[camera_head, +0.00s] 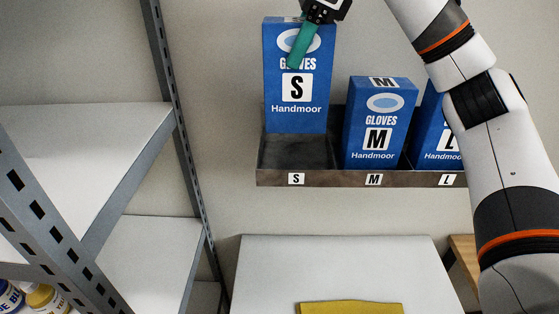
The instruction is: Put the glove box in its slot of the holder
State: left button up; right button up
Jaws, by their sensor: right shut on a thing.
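The blue glove box marked S (298,110) is upright, held by its top in my right gripper (304,42), one teal finger lying over its front. The box is above the S slot of the dark holder (330,181) on the wall; its lower edge is higher than the slot's front lip, and the slot floor shows below it. The M glove box (379,125) stands in the middle slot. The L glove box (430,140) stands in the right slot, partly hidden by my right arm. My left gripper is not in view.
A grey metal shelf rack (120,190) stands at the left, with bottles at its lower corner. Below the holder is a white surface (335,265) with a yellow item (350,308) at its front. The wall between rack and holder is clear.

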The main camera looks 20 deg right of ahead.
aim_at(298, 101)
jog(key=f, duration=0.5)
jog(key=shift+w+d+f, duration=0.15)
jog(key=shift+d, duration=0.1)
jog(key=shift+d+f+p, duration=0.1)
jog(key=shift+f+p, duration=0.25)
jog(key=shift+f, duration=0.3)
notch_tip(298, 101, down, 3)
jog(key=shift+f+p, duration=0.1)
jog(key=shift+p, duration=0.2)
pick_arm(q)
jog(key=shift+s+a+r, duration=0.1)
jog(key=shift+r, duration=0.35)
pick_arm(e)
jog(key=shift+f, duration=0.15)
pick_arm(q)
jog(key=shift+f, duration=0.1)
pick_arm(e)
jog(key=o, duration=1.5)
